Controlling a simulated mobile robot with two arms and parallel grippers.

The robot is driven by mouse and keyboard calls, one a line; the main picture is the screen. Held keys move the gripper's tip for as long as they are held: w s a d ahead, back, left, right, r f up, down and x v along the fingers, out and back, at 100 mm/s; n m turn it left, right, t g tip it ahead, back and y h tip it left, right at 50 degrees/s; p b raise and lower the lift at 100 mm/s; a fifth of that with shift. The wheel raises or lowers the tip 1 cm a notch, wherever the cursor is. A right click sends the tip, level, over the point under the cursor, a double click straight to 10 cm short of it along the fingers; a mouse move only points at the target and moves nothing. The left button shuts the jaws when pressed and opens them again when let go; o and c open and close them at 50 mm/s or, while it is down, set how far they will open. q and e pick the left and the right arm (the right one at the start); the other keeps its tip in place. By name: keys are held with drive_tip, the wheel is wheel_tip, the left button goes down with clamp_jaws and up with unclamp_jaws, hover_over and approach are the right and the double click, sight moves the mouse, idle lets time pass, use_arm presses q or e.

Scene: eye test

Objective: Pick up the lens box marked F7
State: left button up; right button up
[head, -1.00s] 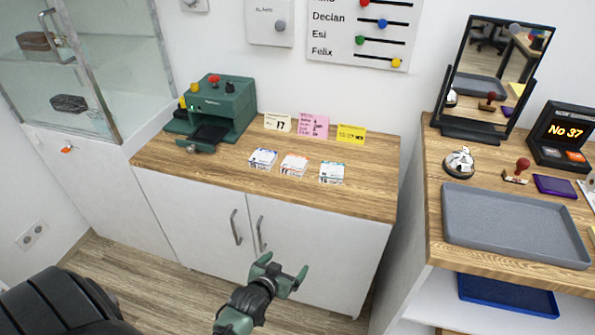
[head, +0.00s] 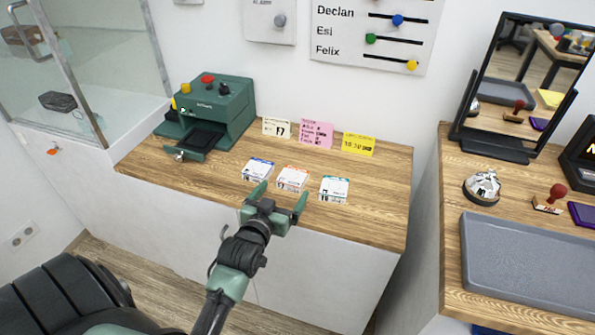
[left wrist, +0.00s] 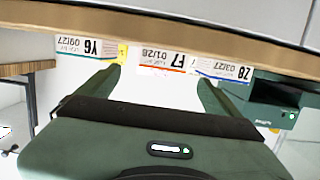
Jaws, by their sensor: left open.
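Three small white lens boxes stand in a row on the wooden counter. The middle one, with an orange stripe (head: 292,178), is the box marked F7; its upside-down label reads F7 01/28 in the left wrist view (left wrist: 162,62). The blue-striped box (head: 258,169) on its left reads Z8 (left wrist: 223,69), and the teal-striped box (head: 334,189) on its right reads Y6 (left wrist: 86,47). My left gripper (head: 283,190) is open and empty at the counter's front edge, in front of the F7 box. In the left wrist view the F7 box shows between the fingertips (left wrist: 158,78). My right gripper is not in view.
A green machine (head: 222,108) stands at the counter's left. Cream (head: 276,127), pink (head: 316,134) and yellow (head: 358,145) cards stand behind the boxes. The counter's right part is clear. A second counter with a grey tray (head: 530,265) and a bell (head: 482,187) is at right.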

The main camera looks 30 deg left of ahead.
sight(291, 177)
use_arm(q)
drive_tip(key=x, duration=0.3)
drive_tip(key=shift+w+a+r, duration=0.1)
drive_tip(key=shift+w+r, duration=0.1)
drive_tip(key=shift+w, duration=0.15)
drive_tip(key=x, duration=0.2)
drive_tip(key=shift+w+a+f, duration=0.1)
drive_tip(key=shift+w+f, duration=0.05)
drive_tip(key=shift+w, duration=0.15)
drive_tip(key=shift+w+a+f, duration=0.1)
drive_tip(key=shift+w, duration=0.25)
drive_tip(key=c, duration=1.5)
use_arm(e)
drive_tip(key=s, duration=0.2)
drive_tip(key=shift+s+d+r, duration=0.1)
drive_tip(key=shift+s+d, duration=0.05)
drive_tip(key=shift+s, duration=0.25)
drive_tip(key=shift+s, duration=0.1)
